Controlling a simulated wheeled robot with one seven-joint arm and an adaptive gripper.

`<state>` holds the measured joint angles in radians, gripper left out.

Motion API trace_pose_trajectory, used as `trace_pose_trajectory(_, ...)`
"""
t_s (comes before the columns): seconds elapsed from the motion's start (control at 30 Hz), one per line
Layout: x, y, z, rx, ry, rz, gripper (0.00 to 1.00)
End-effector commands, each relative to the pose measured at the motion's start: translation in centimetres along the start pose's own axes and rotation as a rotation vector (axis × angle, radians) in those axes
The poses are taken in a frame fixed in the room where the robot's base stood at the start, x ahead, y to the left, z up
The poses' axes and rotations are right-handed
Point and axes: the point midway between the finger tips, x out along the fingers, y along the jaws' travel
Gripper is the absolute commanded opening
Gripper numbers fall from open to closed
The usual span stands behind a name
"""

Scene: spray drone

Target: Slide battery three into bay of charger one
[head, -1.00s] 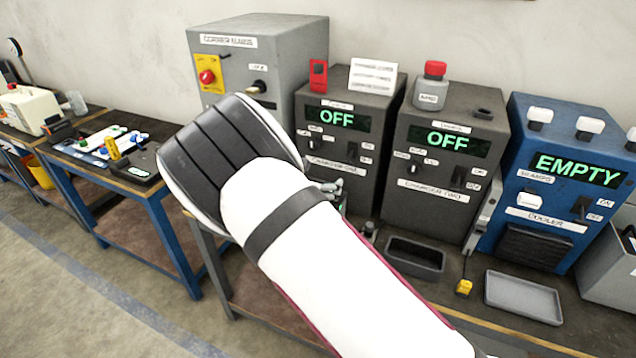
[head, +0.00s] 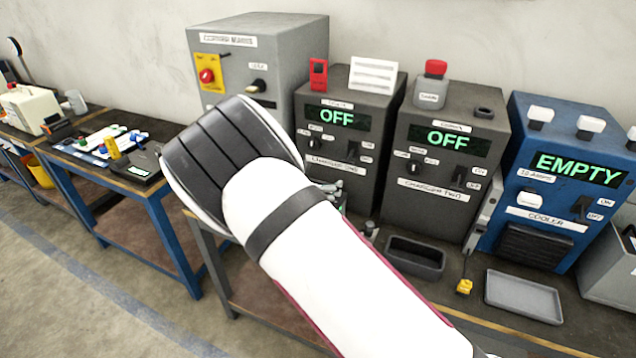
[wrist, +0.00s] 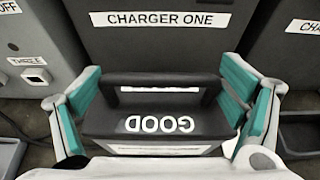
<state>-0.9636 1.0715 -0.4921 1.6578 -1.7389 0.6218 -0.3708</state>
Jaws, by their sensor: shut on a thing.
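In the wrist view my gripper (wrist: 165,110) is shut on a dark grey battery (wrist: 165,100), with teal pads against its left and right sides. The battery has a handle bar and a label reading GOOD, upside down in this view. It is in front of charger one (wrist: 230,45), whose label is just above it. The bay is hidden behind the battery, and I cannot tell if the battery is partly inside. In the head view charger one (head: 372,128) shows OFF.
Charger two (head: 440,205), also OFF, stands right of charger one, with the blue cooler (head: 545,200) reading EMPTY beyond it. A grey mains box (head: 290,60) stands to the left. A dark tray (head: 415,268) and a light tray (head: 520,296) lie on the bench front.

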Motion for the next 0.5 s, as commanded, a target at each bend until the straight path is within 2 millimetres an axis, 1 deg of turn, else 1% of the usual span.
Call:
trace_pose_trajectory(0.03,0.05,0.04,0.44,0.003,-0.01,0.0,0.28)
trace_pose_trajectory(0.5,0.35,0.05,-0.31,0.002,-0.01,0.0,0.28)
